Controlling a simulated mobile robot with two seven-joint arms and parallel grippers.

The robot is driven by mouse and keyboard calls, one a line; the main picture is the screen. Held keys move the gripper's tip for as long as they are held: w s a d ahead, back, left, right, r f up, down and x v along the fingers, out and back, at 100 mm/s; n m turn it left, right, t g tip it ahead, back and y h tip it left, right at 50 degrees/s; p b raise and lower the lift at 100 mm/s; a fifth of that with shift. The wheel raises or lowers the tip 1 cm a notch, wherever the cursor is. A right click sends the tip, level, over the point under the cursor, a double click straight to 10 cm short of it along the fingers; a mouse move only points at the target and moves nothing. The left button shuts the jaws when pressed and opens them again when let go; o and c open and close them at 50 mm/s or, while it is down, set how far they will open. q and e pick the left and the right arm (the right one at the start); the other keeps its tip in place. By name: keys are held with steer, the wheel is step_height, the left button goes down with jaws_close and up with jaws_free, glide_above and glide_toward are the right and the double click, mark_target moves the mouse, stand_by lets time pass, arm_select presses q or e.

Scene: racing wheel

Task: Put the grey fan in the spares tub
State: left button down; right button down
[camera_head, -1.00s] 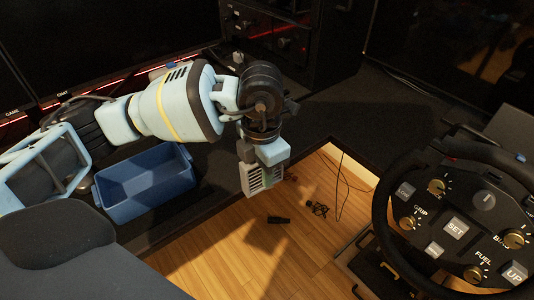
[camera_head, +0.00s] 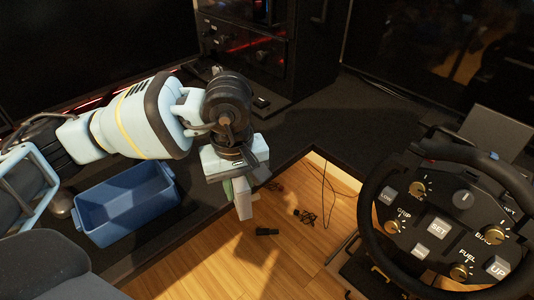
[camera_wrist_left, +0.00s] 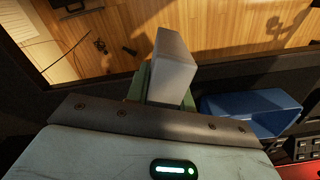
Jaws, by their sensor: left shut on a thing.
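The grey fan (camera_head: 244,204) is a pale grey block seen nearly edge-on in the head view. My left gripper (camera_head: 235,187) is shut on it and holds it in the air above the wooden floor, near the desk edge. The left wrist view shows the fan (camera_wrist_left: 172,62) sticking out beyond the green finger pads of the gripper (camera_wrist_left: 163,88). The blue tub (camera_head: 98,229), the only tub in view, sits on the dark surface to the left of the gripper, apart from the fan. It also shows in the left wrist view (camera_wrist_left: 225,108), at right. My right gripper is not in view.
A racing wheel (camera_head: 365,215) with labelled buttons stands at the right. A dark PC case (camera_head: 285,45) is at the back. Cables (camera_head: 306,215) and a small black object (camera_head: 267,231) lie on the floor. A dark chair (camera_head: 45,265) is at lower left, close to the tub.

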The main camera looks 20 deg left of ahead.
arm_select(q)
steer(key=m, duration=0.3)
steer(key=shift+s+r+m, duration=0.15)
steer(key=shift+s+m, duration=0.1)
steer(key=shift+m, duration=0.15)
steer(key=m, duration=0.5)
steer(key=shift+s+r, duration=0.15)
steer(key=shift+s, duration=0.15)
